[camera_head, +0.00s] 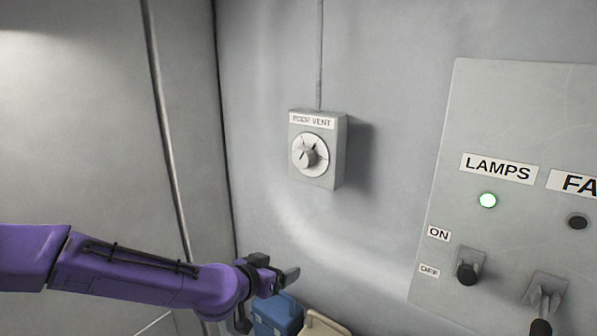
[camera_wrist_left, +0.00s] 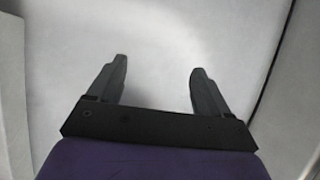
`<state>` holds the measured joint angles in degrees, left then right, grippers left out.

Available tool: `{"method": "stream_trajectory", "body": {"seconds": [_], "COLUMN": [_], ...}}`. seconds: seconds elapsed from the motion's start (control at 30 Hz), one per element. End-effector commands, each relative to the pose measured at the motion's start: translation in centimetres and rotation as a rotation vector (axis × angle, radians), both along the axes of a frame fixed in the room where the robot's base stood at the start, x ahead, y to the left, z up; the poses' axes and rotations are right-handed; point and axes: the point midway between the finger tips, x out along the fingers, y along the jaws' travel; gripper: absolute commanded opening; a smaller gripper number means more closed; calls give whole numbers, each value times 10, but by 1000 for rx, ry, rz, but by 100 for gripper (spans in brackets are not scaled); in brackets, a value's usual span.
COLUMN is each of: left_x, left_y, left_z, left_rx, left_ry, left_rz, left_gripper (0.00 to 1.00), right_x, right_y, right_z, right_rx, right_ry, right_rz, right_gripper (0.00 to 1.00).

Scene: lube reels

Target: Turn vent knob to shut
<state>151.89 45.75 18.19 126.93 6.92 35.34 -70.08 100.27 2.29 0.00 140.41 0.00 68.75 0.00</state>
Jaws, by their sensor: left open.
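The vent knob (camera_head: 308,156) is a round, light grey dial with a raised grip and a dark pointer mark. It sits on a grey wall box (camera_head: 329,178) labelled as the roof vent. My left gripper (camera_head: 290,274) is below and slightly left of the box, apart from it. In the left wrist view my left gripper (camera_wrist_left: 158,85) is open, with nothing between its two dark fingers. Only the pale wall shows beyond them. My right gripper is not in view.
Blue (camera_head: 275,314) and beige (camera_head: 322,325) containers stand below my left gripper. The wall around the vent box is clear; a conduit (camera_head: 320,55) runs upward.

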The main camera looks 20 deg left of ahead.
Motion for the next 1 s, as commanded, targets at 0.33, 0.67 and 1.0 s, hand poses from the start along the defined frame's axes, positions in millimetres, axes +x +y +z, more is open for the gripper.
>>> {"method": "stream_trajectory", "body": {"seconds": [0.33, 0.67, 1.0], "left_x": [7, 56, 101], "left_y": [15, -3, -19], "left_z": [232, 233, 234], "left_rx": [169, 171, 171], "left_ry": [-511, -507, -510], "left_rz": [-177, -179, -178], "left_gripper": [79, 79, 79], "right_x": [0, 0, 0], "right_y": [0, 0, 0], "right_z": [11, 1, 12], "right_rx": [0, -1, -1], "right_ry": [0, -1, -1], "right_rz": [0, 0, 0], "right_gripper": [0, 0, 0]}}
